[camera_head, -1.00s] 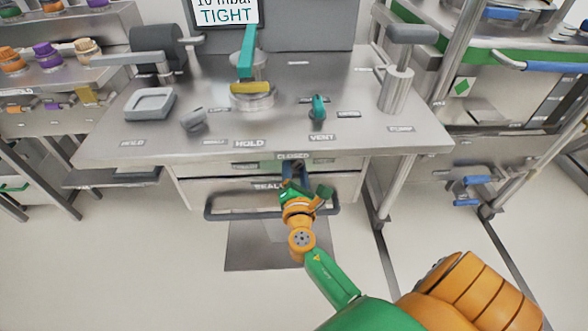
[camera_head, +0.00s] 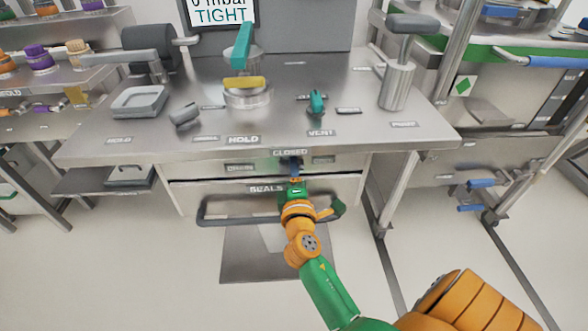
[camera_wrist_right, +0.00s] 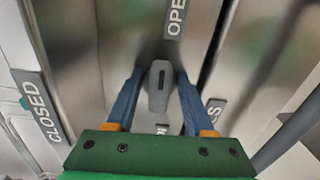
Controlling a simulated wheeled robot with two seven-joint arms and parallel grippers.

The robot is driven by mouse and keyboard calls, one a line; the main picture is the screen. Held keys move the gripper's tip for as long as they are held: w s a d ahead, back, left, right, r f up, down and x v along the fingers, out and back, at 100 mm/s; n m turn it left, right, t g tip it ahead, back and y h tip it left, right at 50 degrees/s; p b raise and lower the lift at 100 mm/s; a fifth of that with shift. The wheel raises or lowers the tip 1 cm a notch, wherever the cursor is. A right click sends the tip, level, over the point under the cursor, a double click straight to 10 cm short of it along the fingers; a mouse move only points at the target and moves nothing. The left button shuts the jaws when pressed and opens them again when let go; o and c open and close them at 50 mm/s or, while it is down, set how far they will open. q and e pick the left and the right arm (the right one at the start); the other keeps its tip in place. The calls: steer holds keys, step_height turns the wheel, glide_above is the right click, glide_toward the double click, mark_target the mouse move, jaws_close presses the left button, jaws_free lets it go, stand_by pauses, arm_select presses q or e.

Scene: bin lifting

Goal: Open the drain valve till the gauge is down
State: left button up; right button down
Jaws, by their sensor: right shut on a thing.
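The drain valve's grey lever (camera_wrist_right: 159,88) stands between the blue fingers of my right gripper (camera_wrist_right: 157,95) in the wrist view. The gripper is shut on it. The lever's narrow end points roughly toward the OPEN label (camera_wrist_right: 175,18); the CLOSED label (camera_wrist_right: 38,105) is off to the left. In the head view my right gripper (camera_head: 291,165) is at the bench's front panel, below the CLOSED label (camera_head: 290,152), and hides the lever. The gauge screen (camera_head: 222,14) reads what looks like 0 mbar, TIGHT; its top is cut off. My left gripper is out of view.
The bench top (camera_head: 275,130) carries a teal-handled clamp (camera_head: 242,45), a small teal vent knob (camera_head: 316,102) and a grey T-handled post (camera_head: 398,80). A SEALS drawer with a dark bar handle (camera_head: 240,218) is just below my gripper.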

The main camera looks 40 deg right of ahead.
steer(key=shift+f+m, duration=0.1)
steer(key=shift+m, duration=0.3)
steer(key=c, duration=0.6)
jaws_free()
steer(key=shift+a, duration=0.1)
steer(key=shift+c, duration=0.2)
steer(key=b+v, duration=0.1)
steer(key=v, duration=0.6)
